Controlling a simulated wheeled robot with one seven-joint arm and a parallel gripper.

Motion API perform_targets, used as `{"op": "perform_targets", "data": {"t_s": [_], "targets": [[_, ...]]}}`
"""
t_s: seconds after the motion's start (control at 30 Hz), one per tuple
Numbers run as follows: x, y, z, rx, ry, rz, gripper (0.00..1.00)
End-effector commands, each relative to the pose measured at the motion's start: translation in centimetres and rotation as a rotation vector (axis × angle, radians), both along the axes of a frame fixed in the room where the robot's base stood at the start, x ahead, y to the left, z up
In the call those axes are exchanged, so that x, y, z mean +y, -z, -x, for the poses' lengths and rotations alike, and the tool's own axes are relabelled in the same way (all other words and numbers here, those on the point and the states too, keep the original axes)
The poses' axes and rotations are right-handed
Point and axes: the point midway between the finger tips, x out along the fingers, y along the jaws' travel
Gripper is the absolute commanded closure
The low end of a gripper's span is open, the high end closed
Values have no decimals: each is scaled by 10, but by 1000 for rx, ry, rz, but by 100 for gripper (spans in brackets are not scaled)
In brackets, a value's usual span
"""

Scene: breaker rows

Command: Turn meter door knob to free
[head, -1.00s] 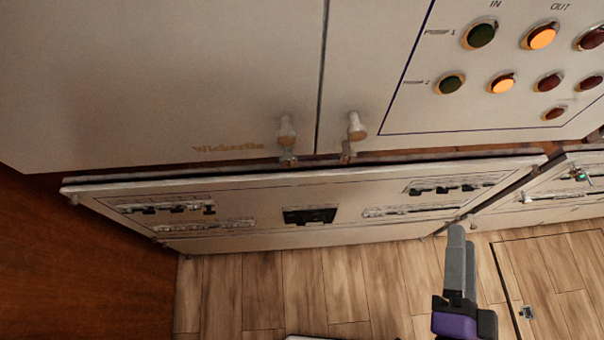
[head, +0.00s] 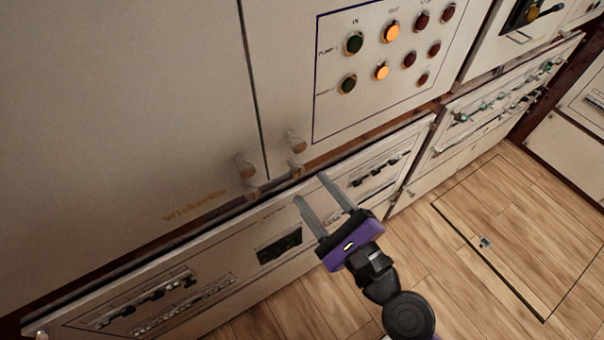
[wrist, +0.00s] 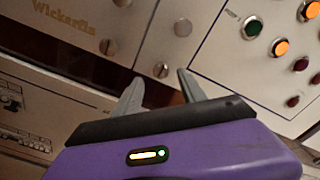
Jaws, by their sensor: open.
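Two pale round knobs, a left knob (head: 245,165) and a right knob (head: 297,142), sit either side of the seam between two upper cabinet doors, each with a smaller fitting below. I cannot tell which belongs to the meter door. The wrist view shows the left knob (wrist: 107,47) and the right knob (wrist: 183,27). My gripper (head: 310,188) is open and empty, its fingertips below and slightly right of the right knob in the head view. In the wrist view a small round fitting (wrist: 161,70) appears between the fingertips; contact is not visible.
The right door carries a pump panel (head: 384,55) with green, orange and red round buttons. Lower breaker panels (head: 215,255) run beneath the doors, close to the fingers. More switch panels (head: 500,105) stand at right. The wooden floor (head: 480,215) is clear.

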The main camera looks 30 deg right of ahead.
Motion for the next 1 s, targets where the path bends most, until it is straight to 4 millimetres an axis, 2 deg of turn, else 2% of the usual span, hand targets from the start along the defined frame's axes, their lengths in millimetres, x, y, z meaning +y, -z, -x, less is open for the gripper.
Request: {"op": "perform_targets", "data": {"t_s": [0.1,0.3,0.67,0.7,0.93,1.0], "targets": [[-1,-4,-18,-2,2,2,52],[-1,-2,-38,0,1,3,52],[0,0,-44,0,0,2,52],[0,0,-44,1,1,2,54],[0,0,-43,1,1,3,99],[0,0,-43,1,1,3,100]]}}
